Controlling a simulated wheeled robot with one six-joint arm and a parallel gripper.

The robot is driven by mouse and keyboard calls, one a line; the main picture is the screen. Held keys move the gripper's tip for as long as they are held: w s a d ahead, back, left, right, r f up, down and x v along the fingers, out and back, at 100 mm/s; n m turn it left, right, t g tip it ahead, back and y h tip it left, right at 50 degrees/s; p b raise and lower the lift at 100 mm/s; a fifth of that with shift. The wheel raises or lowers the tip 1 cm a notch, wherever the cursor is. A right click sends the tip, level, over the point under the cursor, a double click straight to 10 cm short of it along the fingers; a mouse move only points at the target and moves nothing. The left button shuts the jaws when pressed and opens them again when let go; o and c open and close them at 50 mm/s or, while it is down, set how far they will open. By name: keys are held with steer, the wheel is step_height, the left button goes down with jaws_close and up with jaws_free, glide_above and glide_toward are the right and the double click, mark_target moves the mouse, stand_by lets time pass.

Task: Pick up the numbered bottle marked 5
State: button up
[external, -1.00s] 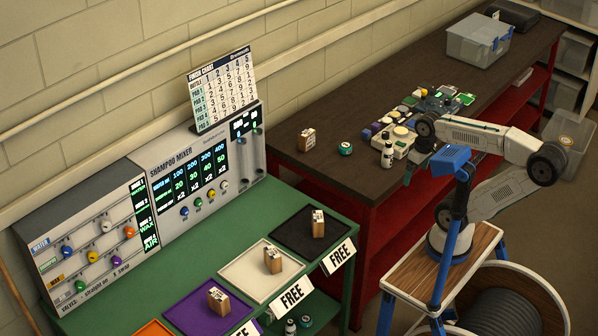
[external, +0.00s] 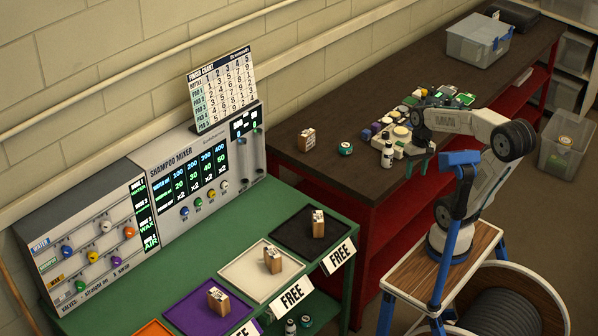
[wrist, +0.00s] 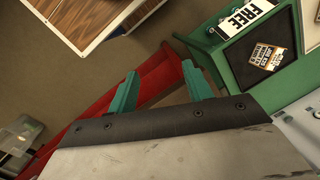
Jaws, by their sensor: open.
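My gripper (external: 420,165) hangs at the front edge of the dark-topped red bench, its two teal fingers pointing down. In the wrist view the fingers (wrist: 160,80) are spread apart with nothing between them. A small white bottle with a dark cap (external: 387,156) stands on the bench just left of my gripper, apart from it. Two more small bottles or jars (external: 291,326) (external: 306,321) stand low under the green bench. No number can be read on any of them, so I cannot tell which is marked 5. The wrist view shows no bottle.
A pale device with round pads (external: 398,136) sits behind the white bottle. A wooden block (external: 306,140) and a teal tin (external: 345,148) stand to the left. The green bench (external: 190,255) holds coloured trays with blocks.

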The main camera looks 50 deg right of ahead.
steer(key=w+d+f+m+t+y, duration=0.1)
steer(key=w+d+f+m+y, duration=0.3)
steer(key=m, duration=0.4)
steer(key=m+t+y, duration=0.3)
steer(key=m+t, duration=0.7)
steer(key=m, duration=0.5)
glide_toward(384, 149)
steer(key=w+a, duration=0.1)
steer(key=w, duration=0.1)
steer(key=x, duration=0.7)
steer(key=shift+w+a, duration=0.1)
steer(key=shift+a, duration=0.25)
jaws_close()
